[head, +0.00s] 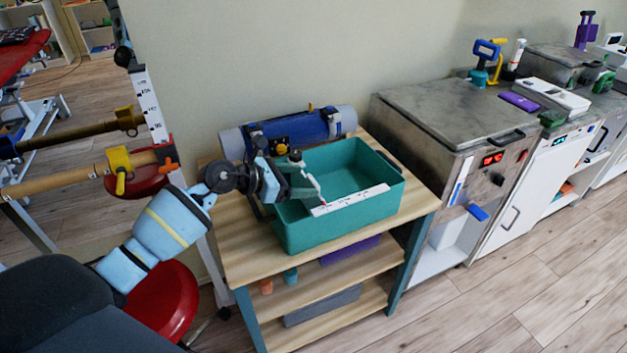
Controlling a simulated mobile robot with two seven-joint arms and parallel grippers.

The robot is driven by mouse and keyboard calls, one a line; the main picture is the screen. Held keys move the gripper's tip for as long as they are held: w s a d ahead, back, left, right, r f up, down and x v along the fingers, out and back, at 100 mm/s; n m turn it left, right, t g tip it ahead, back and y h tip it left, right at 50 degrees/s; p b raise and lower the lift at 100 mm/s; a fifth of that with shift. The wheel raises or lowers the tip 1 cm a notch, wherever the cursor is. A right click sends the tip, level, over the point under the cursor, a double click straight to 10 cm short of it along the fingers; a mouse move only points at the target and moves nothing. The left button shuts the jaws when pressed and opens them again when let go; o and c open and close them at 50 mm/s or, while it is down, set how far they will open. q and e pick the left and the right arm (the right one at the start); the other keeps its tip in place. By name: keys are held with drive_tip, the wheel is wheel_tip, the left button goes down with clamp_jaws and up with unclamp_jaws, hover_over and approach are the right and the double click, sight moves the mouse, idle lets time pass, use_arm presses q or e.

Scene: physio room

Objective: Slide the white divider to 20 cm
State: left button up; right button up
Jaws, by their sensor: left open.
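A teal bin (350,226) stands on the wooden table. A white strip with dark scale marks (352,199) runs along its near side; its numbers are too small to read. The white divider (313,182) shows as a thin white edge in the left part of the bin, with a small red tip at the scale's left end. My left gripper (284,182) is at the bin's left side, open, close beside the divider. I cannot tell whether it touches it. The gripper hides the bin's left end and part of the divider. My right gripper is not in view.
A blue and grey roll (331,122) lies behind the bin on the wooden table (238,250). Steel cabinets (452,110) stand to the right. A post with a scale (149,105) and wooden bars is at the left. A red stool (165,300) stands below my arm.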

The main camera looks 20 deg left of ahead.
sight(311, 180)
use_arm(q)
drive_tip(key=x, duration=0.3)
drive_tip(key=shift+w+d+f, duration=0.1)
drive_tip(key=shift+w+d, duration=0.05)
drive_tip(key=shift+w+d+f, duration=0.15)
drive_tip(key=shift+w+d, duration=0.05)
drive_tip(key=shift+w, duration=0.05)
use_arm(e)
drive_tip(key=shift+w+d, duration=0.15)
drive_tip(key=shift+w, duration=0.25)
